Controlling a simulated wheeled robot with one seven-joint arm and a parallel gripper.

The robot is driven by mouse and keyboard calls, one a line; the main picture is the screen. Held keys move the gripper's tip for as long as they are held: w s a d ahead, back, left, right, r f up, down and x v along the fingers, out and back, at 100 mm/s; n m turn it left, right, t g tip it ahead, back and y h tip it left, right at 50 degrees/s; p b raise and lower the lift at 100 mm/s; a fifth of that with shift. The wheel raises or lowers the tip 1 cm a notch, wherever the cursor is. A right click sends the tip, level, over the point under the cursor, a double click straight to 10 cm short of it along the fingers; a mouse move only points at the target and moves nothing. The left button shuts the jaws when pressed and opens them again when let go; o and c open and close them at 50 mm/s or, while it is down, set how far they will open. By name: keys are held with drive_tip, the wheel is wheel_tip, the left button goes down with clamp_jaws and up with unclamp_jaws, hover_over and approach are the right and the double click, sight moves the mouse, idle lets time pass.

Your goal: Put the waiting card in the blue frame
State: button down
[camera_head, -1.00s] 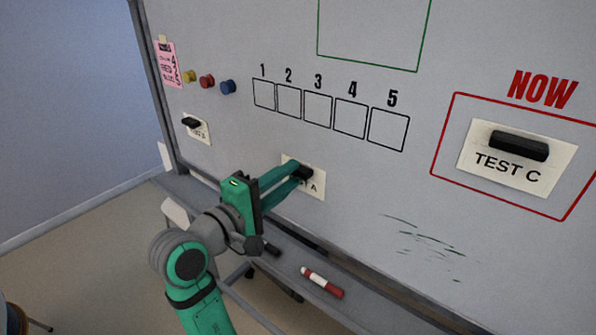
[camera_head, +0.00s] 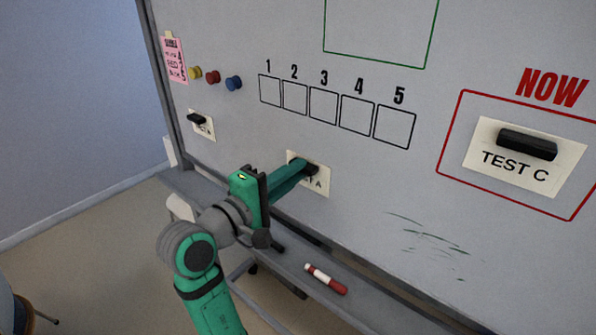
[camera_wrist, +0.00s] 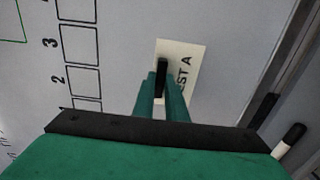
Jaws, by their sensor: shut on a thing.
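A white card reading "…ST A" (camera_head: 323,184) lies on the whiteboard below the numbered boxes, with a black handle (camera_wrist: 162,72) on it. My gripper (camera_head: 306,169) is shut on that handle, and the card is at the board's surface. The fingers hide part of its text in the head view. A second small card (camera_head: 208,131) with a black handle is at the board's left; its text is unreadable. A larger "TEST C" card (camera_head: 482,137) sits inside the red frame (camera_head: 446,142) under "NOW". No blue frame shows in these views.
A green frame (camera_head: 379,60) is at the top. Yellow, red and blue magnets (camera_head: 234,83) and a pink note (camera_head: 173,60) are at the left. The tray (camera_head: 365,300) below holds a red-and-white marker (camera_head: 326,279). Dark scribbles (camera_head: 430,237) mark the board's lower right.

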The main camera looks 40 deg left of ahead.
drive_tip(key=shift+s, duration=0.2)
drive_tip(key=shift+s+a, duration=0.1)
drive_tip(key=shift+s, duration=0.85)
drive_tip(key=shift+s, duration=0.35)
drive_tip(key=shift+s+a, duration=0.2)
drive_tip(key=shift+s, duration=0.85)
drive_tip(key=shift+s+d, duration=0.1)
drive_tip(key=shift+s, duration=0.35)
drive_tip(key=shift+s, duration=0.35)
